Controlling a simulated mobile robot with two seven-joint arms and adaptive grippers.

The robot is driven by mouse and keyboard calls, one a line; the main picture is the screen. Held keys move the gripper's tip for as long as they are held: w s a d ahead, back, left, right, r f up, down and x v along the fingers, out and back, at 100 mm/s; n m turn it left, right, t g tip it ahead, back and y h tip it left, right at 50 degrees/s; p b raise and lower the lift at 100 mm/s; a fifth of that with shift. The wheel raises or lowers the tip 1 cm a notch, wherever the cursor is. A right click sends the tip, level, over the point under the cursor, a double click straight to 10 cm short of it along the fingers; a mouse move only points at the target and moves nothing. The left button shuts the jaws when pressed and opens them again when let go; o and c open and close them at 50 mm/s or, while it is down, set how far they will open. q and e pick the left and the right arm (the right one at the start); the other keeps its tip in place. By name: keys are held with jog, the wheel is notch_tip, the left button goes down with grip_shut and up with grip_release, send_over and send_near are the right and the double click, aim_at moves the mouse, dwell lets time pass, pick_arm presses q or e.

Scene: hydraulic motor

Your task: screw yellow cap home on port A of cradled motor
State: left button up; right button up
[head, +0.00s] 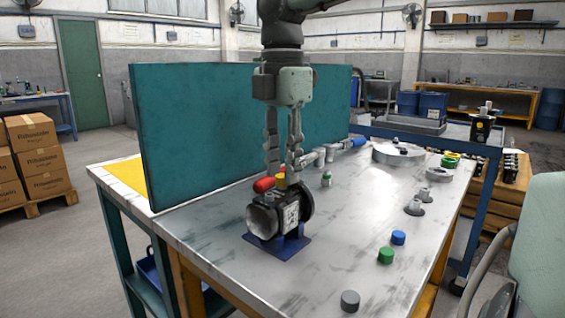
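The black and silver motor (291,215) lies in a blue cradle (290,249) on the metal table. The yellow cap (281,182) is at the top of the motor. My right gripper (282,175) points straight down over the motor, with its fingertips close on both sides of the yellow cap. It appears shut on the cap, though contact is small in the picture. The port under the cap is hidden, so I cannot tell how the cap is seated. A red part (263,185) shows beside the left finger. My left gripper is not in view.
A teal panel (200,130) stands close behind the motor. Silver fittings (305,160) lie behind the gripper. Green (386,256), blue (398,237) and grey (350,300) caps stand at the table's right front. The table between them and the motor is clear.

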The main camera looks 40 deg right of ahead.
jog(key=shift+r+n+p, duration=0.2)
jog(key=shift+n+p, duration=0.4)
jog(key=shift+n, duration=0.6)
jog(key=shift+n+p, duration=0.4)
jog(key=shift+n, duration=0.8)
jog(key=n+p, duration=0.1)
jog(key=n, duration=0.2)
jog(key=shift+n, duration=0.3)
jog(key=shift+f+n, duration=0.15)
jog(key=shift+n, duration=0.75)
jog(key=shift+f, duration=0.1)
grip_shut()
